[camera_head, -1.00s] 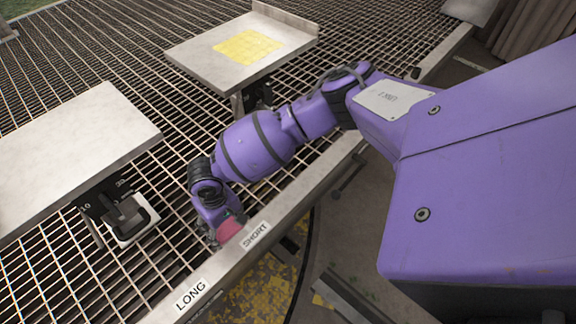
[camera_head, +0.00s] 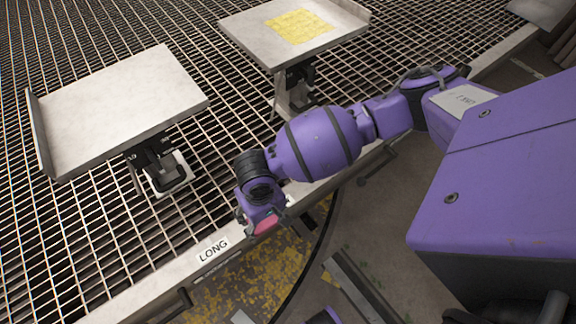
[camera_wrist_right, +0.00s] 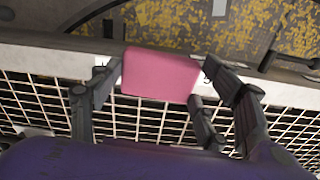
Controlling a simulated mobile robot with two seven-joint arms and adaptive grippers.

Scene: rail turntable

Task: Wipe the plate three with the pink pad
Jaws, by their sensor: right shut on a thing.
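My right gripper (camera_head: 258,214) is shut on the pink pad (camera_head: 265,223), over the pale rail at the front edge of the grating. In the right wrist view the pink pad (camera_wrist_right: 160,75) sits between the dark fingers, apart from both plates. A pale plate (camera_head: 120,105) with a raised left edge stands on a dark mount at the left. A second pale plate (camera_head: 255,35) stands farther back, with a yellow patch (camera_head: 299,26) on its top. I cannot read a number on either plate. My left gripper is not in view.
The rail (camera_head: 190,262) carries a LONG label (camera_head: 213,250). The metal grating (camera_head: 60,235) spreads under and around the plates. A yellow-speckled floor (camera_head: 265,275) with a dark curved edge lies in front of the rail. A gap separates the two plates.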

